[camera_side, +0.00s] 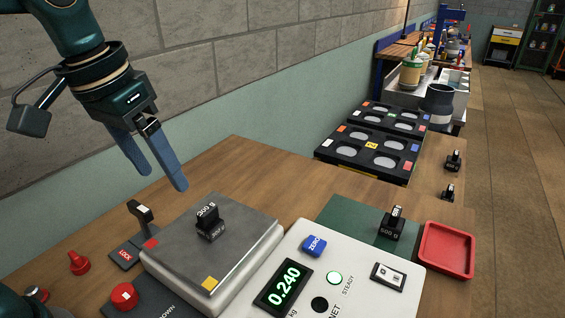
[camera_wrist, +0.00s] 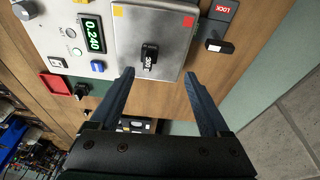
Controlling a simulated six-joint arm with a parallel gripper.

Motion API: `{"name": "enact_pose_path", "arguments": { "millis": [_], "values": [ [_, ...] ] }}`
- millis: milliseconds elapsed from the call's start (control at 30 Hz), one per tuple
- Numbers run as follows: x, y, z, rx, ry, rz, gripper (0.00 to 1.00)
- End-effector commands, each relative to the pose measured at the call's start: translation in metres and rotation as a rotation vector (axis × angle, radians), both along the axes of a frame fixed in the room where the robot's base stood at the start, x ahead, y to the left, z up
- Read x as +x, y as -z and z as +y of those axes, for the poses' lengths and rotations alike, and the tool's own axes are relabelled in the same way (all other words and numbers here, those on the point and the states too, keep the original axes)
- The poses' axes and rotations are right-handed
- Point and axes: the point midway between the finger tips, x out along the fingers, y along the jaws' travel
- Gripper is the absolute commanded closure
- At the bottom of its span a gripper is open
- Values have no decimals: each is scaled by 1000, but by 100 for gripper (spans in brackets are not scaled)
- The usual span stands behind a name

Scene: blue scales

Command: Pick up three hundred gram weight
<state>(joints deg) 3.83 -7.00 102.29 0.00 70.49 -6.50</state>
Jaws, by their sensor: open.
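A black weight (camera_side: 209,222) with a knob stands on the steel pan of the scale (camera_side: 240,238). Its label looks like 200 g or 300 g; I cannot tell the first digit surely. In the wrist view the weight (camera_wrist: 149,58) is near the line between my fingertips. My gripper (camera_side: 164,178) is open and empty, above the back of the pan in the side view. Another black weight, labelled 500 g (camera_side: 391,224), stands on the green mat. Two small black weights (camera_side: 453,161) (camera_side: 447,193) stand at the table's right edge, labels unreadable.
The scale display (camera_side: 283,287) reads 0.240. A lock lever (camera_side: 138,218) stands left of the pan, with red knobs (camera_side: 79,262) nearby. A red tray (camera_side: 446,250) is at right. Black slotted trays (camera_side: 368,150) lie at the back. A wall (camera_side: 220,60) runs behind.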

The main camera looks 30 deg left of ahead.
Motion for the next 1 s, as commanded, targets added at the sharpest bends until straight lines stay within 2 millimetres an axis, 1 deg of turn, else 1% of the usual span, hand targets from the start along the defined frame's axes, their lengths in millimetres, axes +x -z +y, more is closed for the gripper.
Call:
{"name": "enact_pose_path", "arguments": {
  "millis": [33, 100, 200, 333, 400, 567, 900, 1000],
  "values": [
    [11, 6, -3, 2, 5, 38, 20],
    [23, 13, -8, 4, 10, 81, 20],
    [38, 27, -14, 8, 19, 138, 20],
    [50, 45, -20, 15, 32, 193, 20],
    [52, 54, -22, 18, 39, 215, 20],
    [50, 68, -23, 23, 46, 251, 20],
    [50, 106, -24, 23, 47, 252, 20],
    [50, 113, -24, 23, 47, 250, 20]
  ]
}}
